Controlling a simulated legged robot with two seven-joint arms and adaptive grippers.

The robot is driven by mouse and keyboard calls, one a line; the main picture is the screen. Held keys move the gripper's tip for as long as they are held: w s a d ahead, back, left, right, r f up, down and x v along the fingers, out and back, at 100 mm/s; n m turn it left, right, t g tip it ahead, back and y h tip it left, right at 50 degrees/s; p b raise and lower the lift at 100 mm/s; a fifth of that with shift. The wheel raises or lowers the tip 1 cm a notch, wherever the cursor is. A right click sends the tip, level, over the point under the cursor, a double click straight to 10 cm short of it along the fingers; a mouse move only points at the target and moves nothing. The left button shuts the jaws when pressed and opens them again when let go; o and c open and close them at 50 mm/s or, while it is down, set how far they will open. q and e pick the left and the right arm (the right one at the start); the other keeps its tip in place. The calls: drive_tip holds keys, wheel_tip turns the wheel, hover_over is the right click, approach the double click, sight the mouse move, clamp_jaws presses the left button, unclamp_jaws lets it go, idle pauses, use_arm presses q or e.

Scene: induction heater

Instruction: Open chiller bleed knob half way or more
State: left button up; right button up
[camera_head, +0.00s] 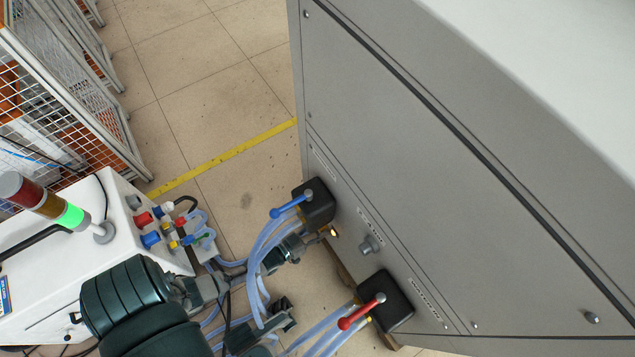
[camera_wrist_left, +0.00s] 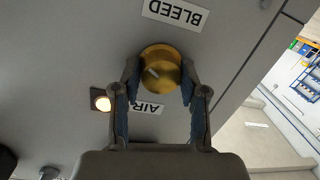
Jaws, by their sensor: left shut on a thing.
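The brass bleed knob (camera_wrist_left: 160,66) sticks out of the grey cabinet face under an upside-down BLEED label (camera_wrist_left: 175,12) in the left wrist view. A pale mark shows on its face. My left gripper (camera_wrist_left: 159,80) has one finger on each side of the knob and is shut on it. In the head view my left gripper (camera_head: 312,236) reaches the lower cabinet face between two black valve blocks, and its fingers mostly hide the knob. My right gripper (camera_head: 277,318) seems to be the dark part low among the hoses; its fingers are unclear.
A blue-handled valve (camera_head: 292,204) and a red-handled valve (camera_head: 362,312) flank the left gripper on the cabinet (camera_head: 420,190). Pale blue hoses (camera_head: 262,245) hang close by. A white unit (camera_head: 60,285) with a signal light stands left. Open floor (camera_head: 210,90) lies behind.

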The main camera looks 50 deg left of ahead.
use_arm(q)
drive_tip(key=shift+d+f, duration=0.15)
drive_tip(key=o, duration=0.9)
drive_tip(key=shift+o, duration=1.1)
drive_tip(key=s+r, duration=0.1)
drive_tip(key=s, duration=1.1)
drive_tip(key=shift+a, duration=0.25)
